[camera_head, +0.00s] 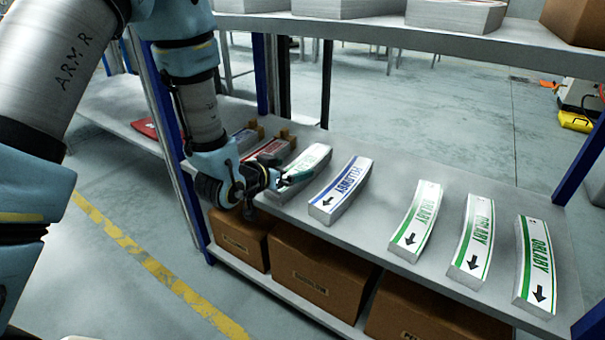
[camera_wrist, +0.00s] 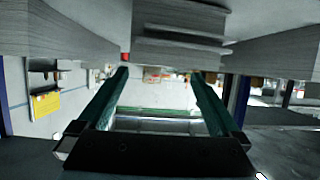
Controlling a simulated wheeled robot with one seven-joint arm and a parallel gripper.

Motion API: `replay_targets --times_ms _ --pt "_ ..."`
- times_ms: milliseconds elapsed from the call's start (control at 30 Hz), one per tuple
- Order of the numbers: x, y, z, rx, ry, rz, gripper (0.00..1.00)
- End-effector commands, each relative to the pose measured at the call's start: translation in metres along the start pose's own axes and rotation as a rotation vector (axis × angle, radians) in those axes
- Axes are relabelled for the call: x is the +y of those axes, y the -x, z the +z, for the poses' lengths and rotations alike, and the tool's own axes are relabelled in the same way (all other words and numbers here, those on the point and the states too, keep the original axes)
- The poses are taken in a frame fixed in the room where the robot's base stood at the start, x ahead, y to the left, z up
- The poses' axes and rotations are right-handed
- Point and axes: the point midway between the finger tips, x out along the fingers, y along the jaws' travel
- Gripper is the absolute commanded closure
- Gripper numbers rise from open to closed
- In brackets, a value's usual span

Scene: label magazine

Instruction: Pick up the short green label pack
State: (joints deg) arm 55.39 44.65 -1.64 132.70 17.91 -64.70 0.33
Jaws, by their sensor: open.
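A white label pack with green edging (camera_head: 310,158) lies on the middle shelf, its near end hidden by my gripper (camera_head: 288,178). Its full length cannot be told. In the wrist view, my gripper (camera_wrist: 163,78) is open, its two dark green fingers spread apart. A pale surface with a green stripe (camera_wrist: 150,108) shows between the fingers; I cannot tell whether they touch it. Several other white packs with green stripes, "ORLABY" lettering and arrows lie to the right, including one (camera_head: 417,217), another (camera_head: 474,235) and the rightmost (camera_head: 536,265).
A blue-lettered pack (camera_head: 342,190) lies just right of my gripper. Red (camera_head: 275,150) and blue (camera_head: 245,137) packs lie to its left, by wooden blocks. The upper shelf (camera_head: 400,36) with paper stacks (camera_head: 455,14) is overhead. Cardboard boxes (camera_head: 320,278) stand below.

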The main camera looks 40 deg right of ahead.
Motion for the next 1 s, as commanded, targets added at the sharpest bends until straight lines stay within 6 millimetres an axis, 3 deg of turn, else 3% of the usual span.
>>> replay_targets --times_ms 167,433,733,1000 --pt "0.001 -0.013 0.0 0.0 0.0 0.001 0.0" --pt "0.002 -0.051 -0.001 0.0 0.0 0.0 0.0" --pt "0.002 -0.056 -0.002 -0.002 0.001 -0.001 0.0" --pt "0.002 -0.056 -0.002 -0.001 0.001 -0.001 0.28"
